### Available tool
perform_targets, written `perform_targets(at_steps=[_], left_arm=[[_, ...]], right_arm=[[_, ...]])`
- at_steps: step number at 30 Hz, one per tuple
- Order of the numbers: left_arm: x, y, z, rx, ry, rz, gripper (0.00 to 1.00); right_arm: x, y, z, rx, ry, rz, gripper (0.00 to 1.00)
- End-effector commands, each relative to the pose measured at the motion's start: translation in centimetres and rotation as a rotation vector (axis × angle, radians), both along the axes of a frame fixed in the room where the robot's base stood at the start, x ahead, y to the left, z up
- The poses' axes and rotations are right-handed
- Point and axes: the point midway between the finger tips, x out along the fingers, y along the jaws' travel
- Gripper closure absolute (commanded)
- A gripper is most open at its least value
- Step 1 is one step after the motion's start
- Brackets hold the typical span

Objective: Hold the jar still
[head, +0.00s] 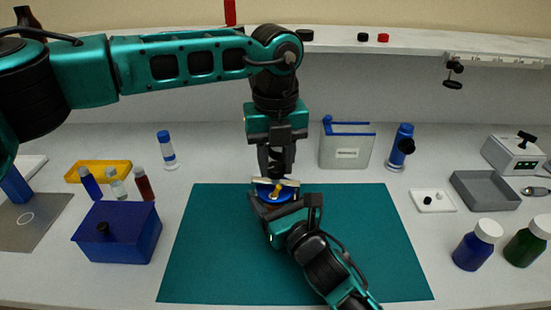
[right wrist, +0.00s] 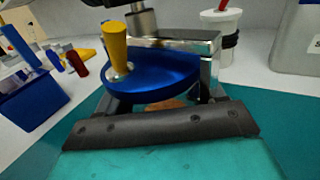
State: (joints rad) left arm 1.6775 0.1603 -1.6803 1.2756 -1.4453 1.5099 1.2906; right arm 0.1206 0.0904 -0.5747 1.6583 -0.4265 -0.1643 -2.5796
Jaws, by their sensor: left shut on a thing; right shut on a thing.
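The jar is mostly hidden; a small brownish patch (right wrist: 165,104) shows below a blue disc in the right wrist view. The blue disc (right wrist: 150,78) bears an upright yellow peg (right wrist: 116,48) and a shiny metal bar (right wrist: 180,42) with a short post. In the head view the blue disc (head: 266,190) sits over the teal mat (head: 210,250). My right gripper (head: 286,207) comes from the front and is shut around what lies under the disc. My left gripper (head: 276,173) points down from above, shut at the metal bar; its exact hold is hidden.
A blue box (head: 117,235) and several vials stand left. A grey container (head: 346,150) stands behind the mat. Blue (head: 475,248) and green (head: 527,243) bottles and a grey tray (head: 484,190) are right. The mat's left and right parts are clear.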

Motion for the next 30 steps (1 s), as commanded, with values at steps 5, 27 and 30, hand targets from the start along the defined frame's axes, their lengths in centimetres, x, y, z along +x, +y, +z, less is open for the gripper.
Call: perform_targets(at_steps=[5,27,30], left_arm=[[-0.08,-0.05,0.01,-0.001,0.002,-0.17,0.96],[-0.09,-0.04,0.0,-0.001,0.0,-0.873,0.96],[-0.09,-0.03,0.01,0.0,-0.001,-0.968,0.96]], right_arm=[[0.04,-0.01,0.09,0.002,0.0,-0.001,0.78],[0.06,-0.06,0.07,0.003,0.001,-0.002,0.78],[0.07,-0.06,0.07,0.003,0.001,-0.002,0.78]])
